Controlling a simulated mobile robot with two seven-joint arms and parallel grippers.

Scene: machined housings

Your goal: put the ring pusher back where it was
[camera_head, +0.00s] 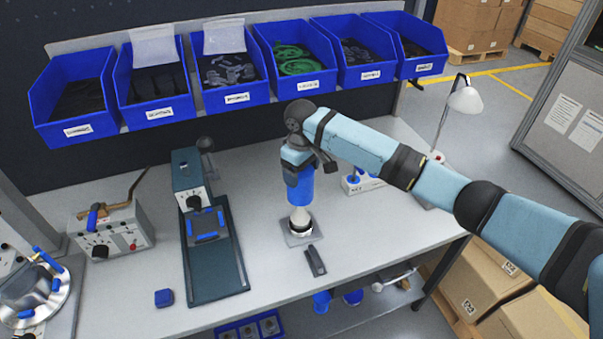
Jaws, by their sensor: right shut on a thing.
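The ring pusher (300,192) appears to be the upright tool with a blue cylindrical body and a pale, flared lower end. Its foot is at a small grey square plate (301,233) on the bench; I cannot tell whether it touches. My right gripper (298,174) points down from above and is shut on the upper part of the ring pusher. The gripper and wrist hide the pusher's top. My left gripper is not in view.
On the bench (260,285), a small dark block (315,262) lies just in front of the plate. A press-like fixture (219,275) stands to the left, with a blue block (164,297) beside it. A white lamp (465,100) stands right. Blue bins (75,130) line the back.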

